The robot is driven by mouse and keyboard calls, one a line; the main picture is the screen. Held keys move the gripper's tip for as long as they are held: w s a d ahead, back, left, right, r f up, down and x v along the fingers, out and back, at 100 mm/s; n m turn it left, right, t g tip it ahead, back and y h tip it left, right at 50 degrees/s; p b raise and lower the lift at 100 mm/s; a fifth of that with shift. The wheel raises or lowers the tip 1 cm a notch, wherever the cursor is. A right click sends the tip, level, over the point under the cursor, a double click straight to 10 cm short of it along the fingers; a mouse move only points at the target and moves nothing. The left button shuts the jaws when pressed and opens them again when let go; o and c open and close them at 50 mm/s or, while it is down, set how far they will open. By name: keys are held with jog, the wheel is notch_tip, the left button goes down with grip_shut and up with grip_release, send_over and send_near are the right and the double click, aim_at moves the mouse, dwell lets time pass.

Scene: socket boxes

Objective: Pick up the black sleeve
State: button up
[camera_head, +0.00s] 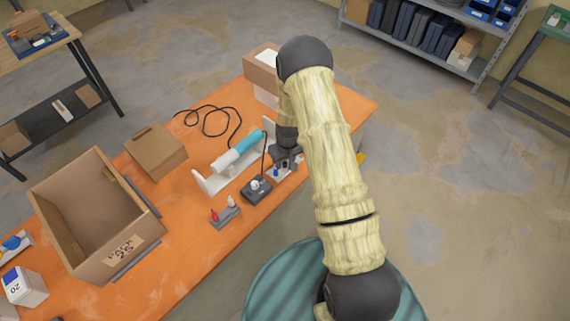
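My gripper (285,157) is small in the head view, low over the orange table, partly hidden by my arm. Just below its fingers is a small tray (276,175) with a blue piece and a small dark upright piece (285,165). That dark piece may be the black sleeve, but it is too small to be sure. I cannot tell whether the fingers touch it or how wide they are apart. A dark block (257,190) with a white round part stands left of the tray. A grey holder (225,217) with red and white pieces stands farther left.
A teal and white tool (238,152) lies on a white stand (213,185), with a black cable (211,109) behind. An open carton (95,212) marked "PACK 25" and a smaller box (156,150) stand left. Another box (262,68) is at the back. Bare orange tabletop (190,250) lies in front.

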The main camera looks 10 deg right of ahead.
aim_at(285, 167)
jog(key=shift+c, duration=0.2)
jog(key=c, duration=0.8)
jog(key=shift+r, duration=0.15)
notch_tip(285, 167, up, 10)
jog(key=b, duration=0.3)
jog(key=shift+f, duration=0.2)
